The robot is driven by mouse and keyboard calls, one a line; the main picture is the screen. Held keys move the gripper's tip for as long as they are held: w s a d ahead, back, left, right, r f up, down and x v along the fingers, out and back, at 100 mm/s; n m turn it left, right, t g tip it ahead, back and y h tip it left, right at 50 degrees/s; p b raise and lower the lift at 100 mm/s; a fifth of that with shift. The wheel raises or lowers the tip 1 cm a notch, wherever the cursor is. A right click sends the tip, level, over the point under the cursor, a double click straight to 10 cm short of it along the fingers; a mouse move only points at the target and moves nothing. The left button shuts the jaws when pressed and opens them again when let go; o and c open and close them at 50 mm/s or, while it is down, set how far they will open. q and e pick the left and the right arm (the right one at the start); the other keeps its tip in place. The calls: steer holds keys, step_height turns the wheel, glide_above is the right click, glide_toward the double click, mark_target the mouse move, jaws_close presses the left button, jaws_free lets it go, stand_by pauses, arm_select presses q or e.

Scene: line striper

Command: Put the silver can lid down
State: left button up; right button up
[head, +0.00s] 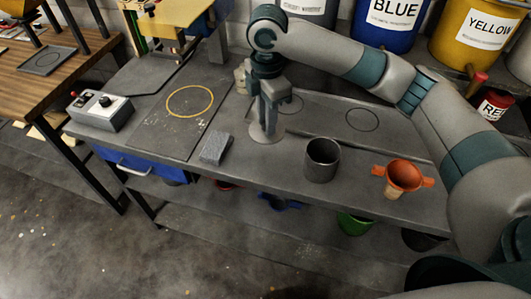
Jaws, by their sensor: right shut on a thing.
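The silver can lid (263,138) is a flat grey disc at the middle of the bench. My right gripper (268,126) points down over it and is shut on it, its fingers at the middle of the disc. The lid looks level and at or very near the bench top; I cannot tell whether it touches. A grey open can (322,161) stands upright to the right of the lid, apart from it. My left gripper is not in view.
An orange funnel (404,176) sits at right. A grey sponge-like block (215,148) lies left of the lid. A flat panel with outlined circles (330,112) lies behind. A board with a yellow ring (170,125) and a control box (101,111) are left. Paint buckets (388,20) stand behind.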

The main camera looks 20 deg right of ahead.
steer(key=shift+f, duration=0.3)
step_height(320, 180, down, 5)
steer(key=shift+d+r+p, duration=0.1)
steer(key=shift+r+p, duration=0.1)
steer(key=shift+p, duration=0.6)
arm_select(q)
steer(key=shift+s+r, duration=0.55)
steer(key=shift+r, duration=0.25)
arm_select(e)
steer(key=shift+f, duration=0.4)
steer(key=shift+f+p, duration=0.6)
steer(key=shift+f, duration=0.95)
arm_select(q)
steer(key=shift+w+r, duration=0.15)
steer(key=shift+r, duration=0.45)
arm_select(e)
steer(key=shift+f, duration=0.35)
steer(key=shift+f, duration=0.15)
